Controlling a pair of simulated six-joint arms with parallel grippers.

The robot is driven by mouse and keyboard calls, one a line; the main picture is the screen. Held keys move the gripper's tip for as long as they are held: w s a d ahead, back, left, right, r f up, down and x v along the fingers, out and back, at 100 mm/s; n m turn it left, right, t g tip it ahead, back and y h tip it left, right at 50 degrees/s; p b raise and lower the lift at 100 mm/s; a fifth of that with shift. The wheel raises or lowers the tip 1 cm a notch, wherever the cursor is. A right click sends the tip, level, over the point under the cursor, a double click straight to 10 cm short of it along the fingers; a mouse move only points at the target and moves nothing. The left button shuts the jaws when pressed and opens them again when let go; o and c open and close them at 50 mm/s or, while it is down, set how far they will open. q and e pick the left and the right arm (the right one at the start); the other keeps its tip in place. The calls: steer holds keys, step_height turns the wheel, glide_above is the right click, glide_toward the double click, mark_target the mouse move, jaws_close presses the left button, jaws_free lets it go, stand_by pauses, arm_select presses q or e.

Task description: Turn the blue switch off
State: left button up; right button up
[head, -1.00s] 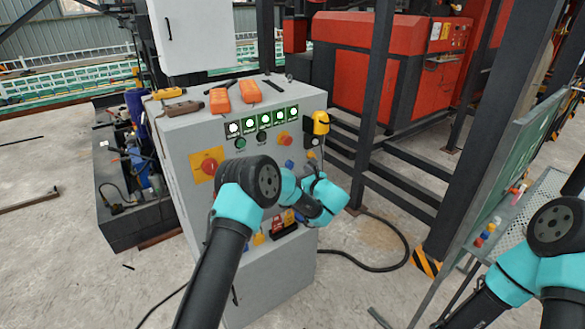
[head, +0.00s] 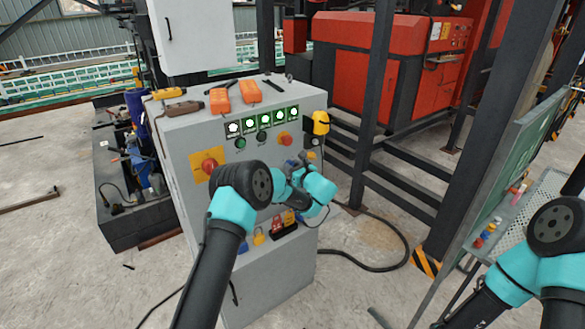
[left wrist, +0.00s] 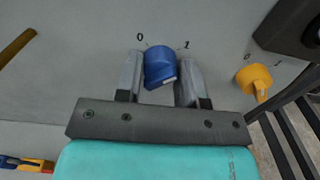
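The blue switch (left wrist: 159,66) is a round knob with a handle on a grey panel, between the marks 0 and 1 in the left wrist view. Its handle looks slightly tilted. My left gripper (left wrist: 160,78) is open, with one finger on each side of the knob. I cannot tell whether either touches. In the head view the left gripper (head: 304,166) is at the cabinet front and the switch is mostly hidden. My right gripper is out of view.
A yellow switch (left wrist: 254,79) sits to the right of the blue one.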

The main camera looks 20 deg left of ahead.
arm_select(q)
steer(key=c, duration=0.4)
steer(key=shift+n, duration=0.3)
steer(key=shift+c, duration=0.2)
steer(key=n, duration=0.6)
steer(key=shift+n, duration=0.4)
steer(key=n, duration=0.5)
steer(key=shift+n, duration=0.3)
steer(key=n, duration=0.4)
steer(key=shift+n, duration=0.4)
